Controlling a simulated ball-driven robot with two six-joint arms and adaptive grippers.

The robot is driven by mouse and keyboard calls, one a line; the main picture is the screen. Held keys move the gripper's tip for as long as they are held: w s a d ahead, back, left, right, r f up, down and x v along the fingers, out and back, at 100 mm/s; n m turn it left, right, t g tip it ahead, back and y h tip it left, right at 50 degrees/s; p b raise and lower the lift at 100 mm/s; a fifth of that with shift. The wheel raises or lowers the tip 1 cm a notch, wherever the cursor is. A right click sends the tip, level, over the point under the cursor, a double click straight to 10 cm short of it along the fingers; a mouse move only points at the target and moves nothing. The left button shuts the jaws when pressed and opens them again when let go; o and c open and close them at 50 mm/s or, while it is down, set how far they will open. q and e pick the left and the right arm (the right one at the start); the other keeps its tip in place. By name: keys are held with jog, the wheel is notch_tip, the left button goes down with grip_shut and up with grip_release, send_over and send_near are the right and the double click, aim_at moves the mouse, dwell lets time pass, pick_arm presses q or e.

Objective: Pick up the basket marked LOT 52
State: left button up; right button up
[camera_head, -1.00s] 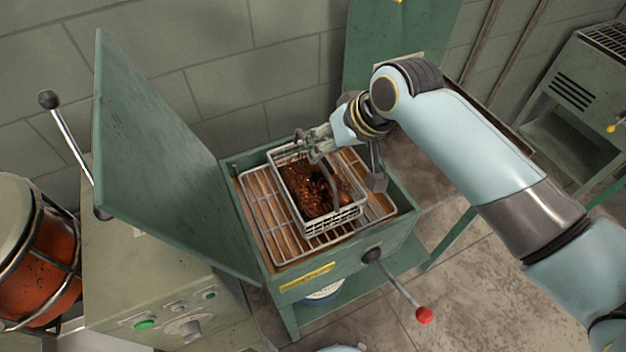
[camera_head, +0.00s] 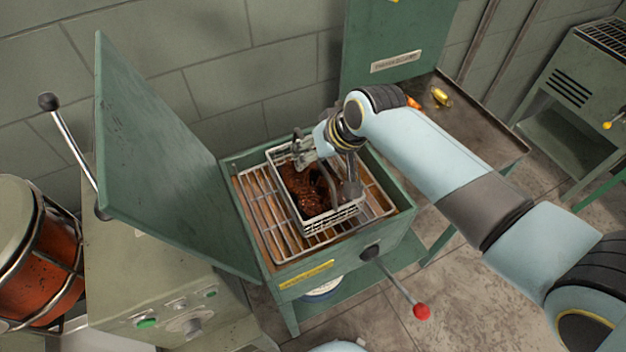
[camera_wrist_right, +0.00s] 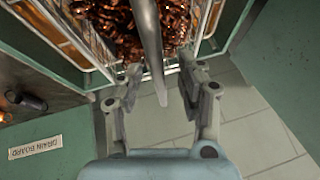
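A white wire basket (camera_head: 335,221) full of dark brown, oily coils sits on the wire rack inside an open green tank. No LOT 52 marking can be read on it. Its grey bar-like handle rises over the coils and also shows in the right wrist view (camera_wrist_right: 150,45). My right gripper (camera_head: 308,158) is over the basket's far side, beside the handle. In the right wrist view its two fingers (camera_wrist_right: 163,78) are apart, with the handle bar showing between them; contact cannot be told. My left gripper is not in view.
The tank (camera_head: 405,222) has a raised green lid (camera_head: 160,150) on its left and a red-knobbed lever (camera_head: 421,311) in front. A drain board (camera_head: 470,120) with small orange and brass items stands to the right. An orange drum (camera_head: 40,265) is far left.

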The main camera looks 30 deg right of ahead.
jog(key=shift+f, duration=0.15)
jog(key=shift+c, duration=0.4)
grip_shut()
jog(key=shift+w, duration=0.1)
dwell(0.4)
